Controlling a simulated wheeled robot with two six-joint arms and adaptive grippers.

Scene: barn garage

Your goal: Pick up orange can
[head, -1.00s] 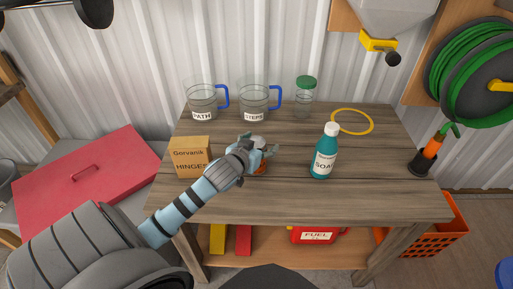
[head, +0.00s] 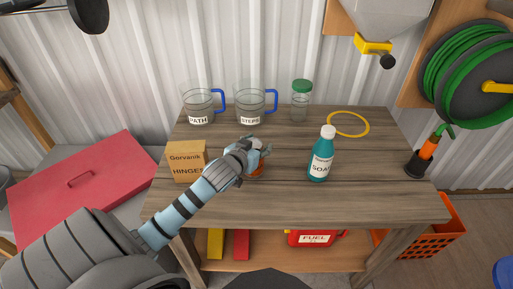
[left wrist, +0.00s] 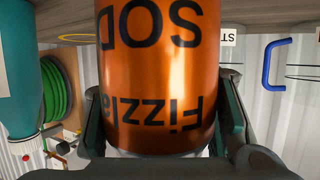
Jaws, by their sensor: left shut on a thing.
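The orange can (left wrist: 157,75), lettered "Fizzla SOD", fills the middle of the left wrist view, upside down in that picture. My left gripper (left wrist: 160,130) has a finger on each side of the can and is shut on it. In the head view the left gripper (head: 258,152) is over the middle of the wooden table, and a bit of the orange can (head: 258,171) shows beside and below its fingers. Most of the can is hidden there by the gripper. I cannot tell whether the can touches the tabletop. My right gripper is not in view.
On the table (head: 340,205) are a cardboard box (head: 186,163) left of the gripper, a teal soap bottle (head: 321,160) to the right, two blue-handled jugs (head: 199,105) and (head: 250,103) a green-lidded jar (head: 300,102) behind, and a yellow ring (head: 348,134).

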